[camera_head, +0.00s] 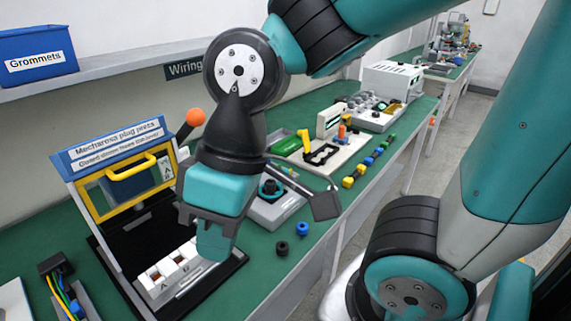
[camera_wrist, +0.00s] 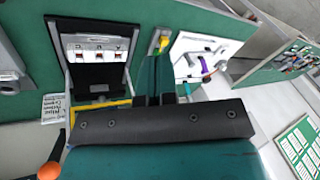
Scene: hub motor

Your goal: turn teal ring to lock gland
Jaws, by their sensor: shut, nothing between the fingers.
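A teal ring (camera_head: 270,187) with a dark centre sits on a grey housing (camera_head: 278,211) on the green bench, just behind and right of my gripper in the head view. In the wrist view my gripper's fingers (camera_wrist: 157,70) lie close together. I cannot make out the teal ring there. The gland's seating and the ring's turn angle are too small to tell.
A station with a yellow-handled panel (camera_head: 125,180) stands open at left; an orange ball (camera_head: 195,117) is beside it. A blue ring (camera_head: 302,228) and a black ring (camera_head: 282,248) lie loose near the bench edge. A pale board (camera_head: 343,158) holds parts farther back.

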